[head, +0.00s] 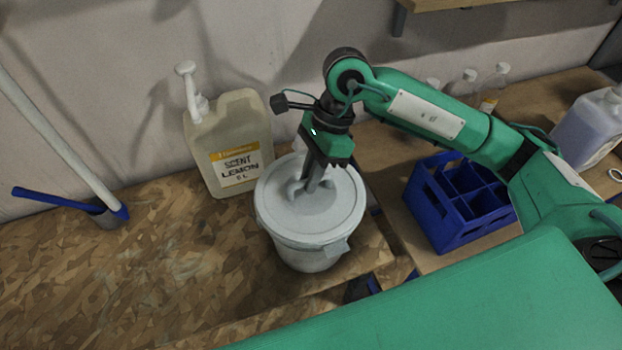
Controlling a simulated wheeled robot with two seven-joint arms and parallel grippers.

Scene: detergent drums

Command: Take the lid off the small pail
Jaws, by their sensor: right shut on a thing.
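The small pail (303,257) is pale grey and stands upright on the wooden board near the middle of the head view. Its round grey lid (283,216) sits on top, with a raised grip at its centre. My right gripper (316,186) points down over the lid and is shut on the lid's grip. The fingers hide part of the grip. The lid appears level on the pail's rim; I see no gap between them. My left gripper is not in view.
A scent lemon jug (228,143) with a pump stands close behind the pail. A blue divided crate (440,217) is to the right. Several small bottles (468,82) and a large jug (590,130) stand farther right. A blue-ended tool (107,213) is at left. The board's front left is clear.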

